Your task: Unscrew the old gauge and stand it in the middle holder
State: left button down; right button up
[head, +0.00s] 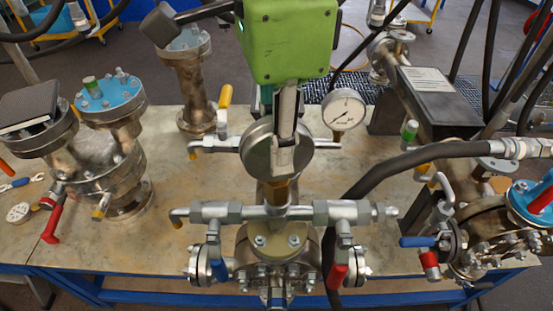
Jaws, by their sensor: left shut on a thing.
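A round steel-cased gauge (257,150) stands upright above the pipe manifold (240,212) in the middle of the table. Its face is not visible to me. A brass-coloured stem (277,192) shows below it, at the manifold's centre; whether it is still threaded in, I cannot tell. My left gripper (284,150), under a green body, reaches down from above and is shut on this gauge, hiding part of it. A second gauge (343,108) with a white dial stands behind to the right. The middle holder cannot be made out. My right gripper is not in view.
Blue-topped flanged vessels stand left (108,90) and right (540,200). A bare-flanged column (190,85) rises behind. A thick black hose (400,162) crosses the right side. Red and blue valve levers flank the manifold. Bare tabletop (180,265) shows at the front left.

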pick_arm(q)
jog(key=c, duration=1.8)
grip_release()
jog(key=shift+o, duration=0.2)
notch_tip(320, 180, up, 11)
jog(key=shift+r, duration=0.5)
jog(key=shift+c, duration=0.4)
